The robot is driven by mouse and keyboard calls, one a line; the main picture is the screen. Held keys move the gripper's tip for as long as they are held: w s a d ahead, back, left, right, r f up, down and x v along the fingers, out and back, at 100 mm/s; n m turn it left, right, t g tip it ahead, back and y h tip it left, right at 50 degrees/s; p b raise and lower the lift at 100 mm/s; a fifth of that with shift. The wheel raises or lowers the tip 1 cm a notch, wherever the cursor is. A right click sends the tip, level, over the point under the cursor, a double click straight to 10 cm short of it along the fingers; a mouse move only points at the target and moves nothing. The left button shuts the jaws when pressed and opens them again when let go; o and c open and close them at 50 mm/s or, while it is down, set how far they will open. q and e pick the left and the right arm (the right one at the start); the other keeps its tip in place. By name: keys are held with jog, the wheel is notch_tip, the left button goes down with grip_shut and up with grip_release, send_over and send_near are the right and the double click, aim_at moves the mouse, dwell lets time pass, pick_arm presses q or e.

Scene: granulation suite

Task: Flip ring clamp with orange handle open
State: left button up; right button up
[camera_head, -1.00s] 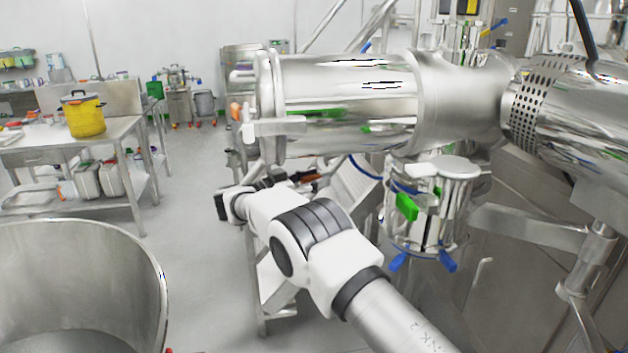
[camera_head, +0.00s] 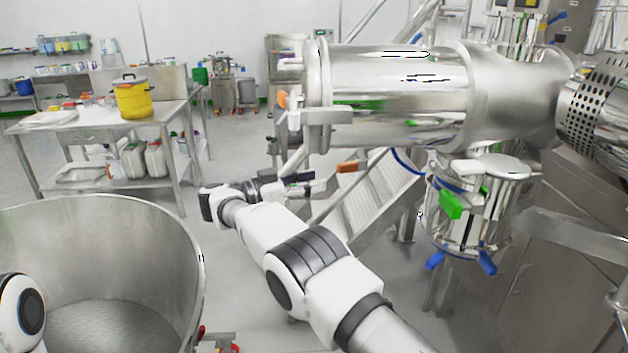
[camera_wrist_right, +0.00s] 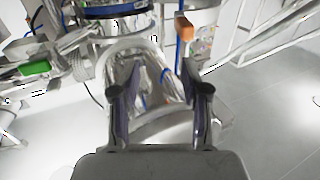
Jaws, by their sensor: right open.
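The horizontal steel cylinder has a ring clamp (camera_head: 318,120) around its left end. An orange piece (camera_head: 282,99) shows at the ring's left edge. A second orange handle (camera_head: 348,166) shows below the cylinder, and an orange handle (camera_wrist_right: 184,27) shows in the right wrist view, above the right finger. I cannot tell which of the two it is. My right gripper (camera_head: 300,177) is below the cylinder's left end, pointing right, its fingers apart. In the right wrist view, my gripper (camera_wrist_right: 160,75) is open and empty, apart from the handle. My left gripper is out of view.
A large open steel bowl (camera_head: 190,285) stands at lower left, with a white link of my left arm in front. A valve (camera_head: 465,215) with green and blue handles hangs below the cylinder. A table (camera_head: 60,121) with a yellow pot (camera_head: 132,99) is at back left.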

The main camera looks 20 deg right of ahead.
jog(key=s+d+f+n+t+h+b, duration=0.25)
jog(key=d+f+n, duration=0.55)
jog(key=d+f, duration=0.6)
jog(key=s+d+f+n+t+y, duration=0.1)
jog(key=s+f+n+t+y, duration=0.3)
jog(key=f, duration=0.6)
jog(key=s+d+f+n+t+y, duration=0.1)
jog(key=s+f+n+t+y, duration=0.1)
jog(key=s+f+n+y, duration=0.5)
jog(key=s+a+f+g+y, duration=0.3)
jog(key=s+f, duration=0.4)
jog(key=s, duration=0.1)
jog(key=s+a+f+g+y, duration=0.2)
jog(key=s+a+f, duration=0.1)
jog(key=s+f, duration=0.4)
jog(key=s+a+m+g+y, duration=0.1)
jog(key=s+a+g+y, duration=0.1)
jog(key=s, duration=0.7)
jog(key=s+a+m+g+y, duration=0.2)
jog(key=s+a+g, duration=0.2)
jog(key=s, duration=0.5)
jog(key=shift+s+a+r+b, duration=0.2)
jog(key=shift+s+r+b, duration=0.15)
